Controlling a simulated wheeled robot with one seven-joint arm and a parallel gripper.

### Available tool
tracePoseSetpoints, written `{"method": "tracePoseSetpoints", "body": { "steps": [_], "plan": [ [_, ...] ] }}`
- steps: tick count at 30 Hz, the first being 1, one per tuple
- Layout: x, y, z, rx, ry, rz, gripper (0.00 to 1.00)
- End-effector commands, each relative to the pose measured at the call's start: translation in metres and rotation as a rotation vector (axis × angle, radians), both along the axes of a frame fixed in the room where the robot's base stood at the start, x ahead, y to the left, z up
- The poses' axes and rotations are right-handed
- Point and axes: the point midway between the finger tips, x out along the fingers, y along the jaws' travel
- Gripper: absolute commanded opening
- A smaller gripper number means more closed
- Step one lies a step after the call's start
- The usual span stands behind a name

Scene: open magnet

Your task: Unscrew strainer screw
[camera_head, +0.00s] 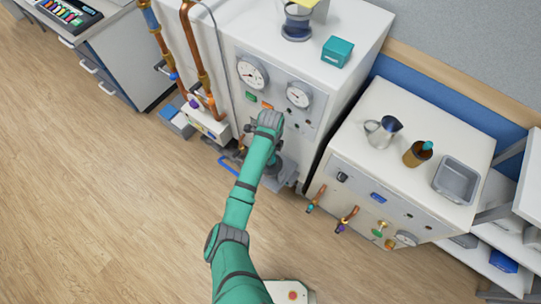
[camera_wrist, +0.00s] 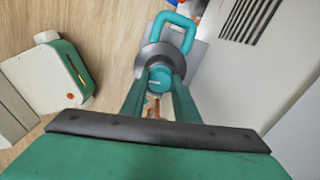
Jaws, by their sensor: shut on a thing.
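In the wrist view, the two teal fingers of my gripper (camera_wrist: 159,92) reach forward and close on a round teal screw head (camera_wrist: 160,76), which I take for the strainer screw. A grey round flange (camera_wrist: 149,60) surrounds it, and a teal loop handle (camera_wrist: 180,22) stands beyond. In the head view, my gripper (camera_head: 270,124) is low at the front of the white machine (camera_head: 290,45). The screw is hidden there behind my arm. A grey fitting (camera_head: 283,172) shows just beside and below the gripper.
Gauges (camera_head: 252,72) are on the machine front above my gripper. Copper pipes (camera_head: 196,60) and a blue handle (camera_head: 229,165) are to the left. A second white cabinet (camera_head: 345,150) with a metal jug (camera_head: 383,131) stands to the right. The wooden floor at left is clear.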

Motion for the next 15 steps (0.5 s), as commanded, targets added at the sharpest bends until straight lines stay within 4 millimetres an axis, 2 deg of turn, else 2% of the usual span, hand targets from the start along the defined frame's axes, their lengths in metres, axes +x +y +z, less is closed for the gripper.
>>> {"method": "tracePoseSetpoints", "body": {
  "steps": [12,13,15],
  "plan": [
    [-0.0001,0.0025,0.0006,0.002,0.001,0.011,0.05],
    [-0.0001,0.0025,0.0006,0.002,0.001,0.011,0.35],
    [-0.0001,0.0022,0.0006,0.002,0.001,0.010,0.47]
  ]
}}
